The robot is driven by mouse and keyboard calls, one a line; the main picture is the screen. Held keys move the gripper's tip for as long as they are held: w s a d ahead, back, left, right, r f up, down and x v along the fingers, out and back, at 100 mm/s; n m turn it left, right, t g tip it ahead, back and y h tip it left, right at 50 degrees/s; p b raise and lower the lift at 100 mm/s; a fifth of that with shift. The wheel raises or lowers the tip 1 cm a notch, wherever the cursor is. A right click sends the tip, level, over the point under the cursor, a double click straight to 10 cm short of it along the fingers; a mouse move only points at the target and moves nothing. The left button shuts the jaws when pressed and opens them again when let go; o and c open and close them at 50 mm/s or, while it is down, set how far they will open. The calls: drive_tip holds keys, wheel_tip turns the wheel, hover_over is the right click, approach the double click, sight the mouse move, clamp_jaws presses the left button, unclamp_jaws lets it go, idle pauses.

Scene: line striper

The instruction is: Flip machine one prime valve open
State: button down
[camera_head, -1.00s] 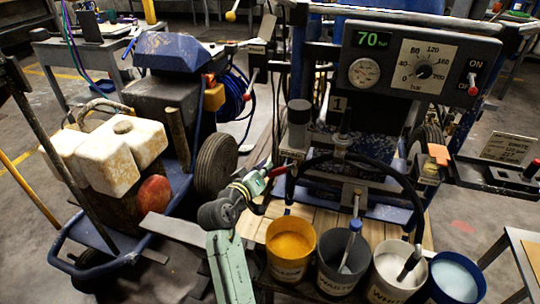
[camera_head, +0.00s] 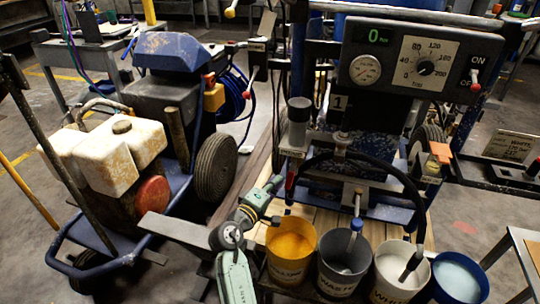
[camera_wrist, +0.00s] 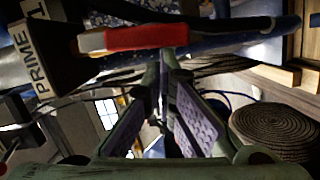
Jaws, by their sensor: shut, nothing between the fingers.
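Machine one, marked with a "1" plate (camera_head: 339,102), stands at centre right. Its PRIME label (camera_head: 292,153) sits below a dark grey cylinder. The red-handled prime valve lever (camera_head: 290,180) points down below that label. In the wrist view the red lever (camera_wrist: 145,37) lies across the top, with the PRIME label (camera_wrist: 36,62) to its left. My gripper (camera_head: 277,183) is just left of the lever; its fingers are together and hold nothing. In the wrist view the fingertips (camera_wrist: 166,65) are close to the red grip; I cannot tell whether they touch.
The panel's display (camera_head: 377,35) reads 0. Yellow (camera_head: 291,267), grey wash (camera_head: 340,282), white (camera_head: 392,287) and blue (camera_head: 458,281) buckets stand in front of machine one. Another striper with a white tank (camera_head: 118,153) and black wheel (camera_head: 215,167) stands at left.

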drive_tip(key=shift+s+d+f, duration=0.1)
drive_tip(key=shift+d+f, duration=0.15)
drive_tip(key=shift+d, duration=0.1)
idle(0.6)
